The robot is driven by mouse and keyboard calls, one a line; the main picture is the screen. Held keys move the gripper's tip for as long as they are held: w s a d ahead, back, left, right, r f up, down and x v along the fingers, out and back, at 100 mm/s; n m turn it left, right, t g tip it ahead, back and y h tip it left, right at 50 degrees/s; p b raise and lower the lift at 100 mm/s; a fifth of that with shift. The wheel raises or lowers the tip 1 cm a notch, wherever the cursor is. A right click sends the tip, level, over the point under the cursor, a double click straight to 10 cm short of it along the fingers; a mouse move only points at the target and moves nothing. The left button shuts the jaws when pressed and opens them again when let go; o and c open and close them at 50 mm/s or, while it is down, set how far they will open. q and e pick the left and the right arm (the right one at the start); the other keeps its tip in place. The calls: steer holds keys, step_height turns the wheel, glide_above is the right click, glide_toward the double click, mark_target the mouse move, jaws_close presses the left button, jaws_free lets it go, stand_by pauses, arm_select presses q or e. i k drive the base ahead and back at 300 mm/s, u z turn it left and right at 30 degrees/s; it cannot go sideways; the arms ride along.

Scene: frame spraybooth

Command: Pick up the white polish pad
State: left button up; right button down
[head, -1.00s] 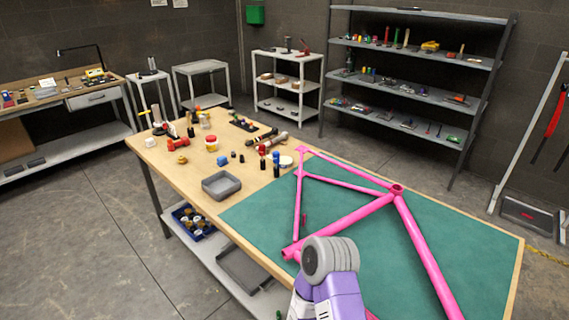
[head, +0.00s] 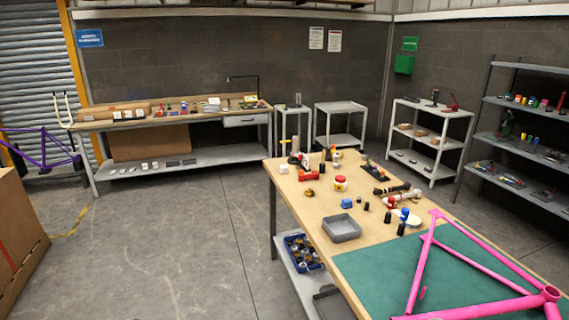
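I cannot say for certain which thing is the white polish pad. A flat, round, whitish disc (head: 407,218) lies on the wooden bench top (head: 318,206), beside the corner of the green mat, partly hidden behind small dark bottles. A small white block (head: 284,169) lies near the bench's far left end. Several small white pieces (head: 150,166) lie on the lower shelf of the back workbench. Neither of my grippers shows in the head view.
A pink bicycle frame (head: 419,268) lies on the green mat (head: 374,268). A grey tray (head: 341,229) stands near the bench's left edge. A blue crate (head: 303,253) sits on the shelf below. A cardboard box (head: 20,240) stands at the left. The floor between is clear.

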mark_target(283, 168)
steer(key=u, duration=0.15)
steer(key=k, duration=0.2)
steer(key=u, duration=1.05)
steer(key=k, duration=1.15)
steer(key=u, duration=0.6)
steer(key=i, duration=1.6)
steer(key=z, duration=0.5)
steer(key=i, duration=2.05)
steer(key=z, duration=0.6)
steer(key=i, duration=1.95)
steer(key=z, duration=1.5)
steer(key=i, duration=1)
steer(key=z, duration=1.25)
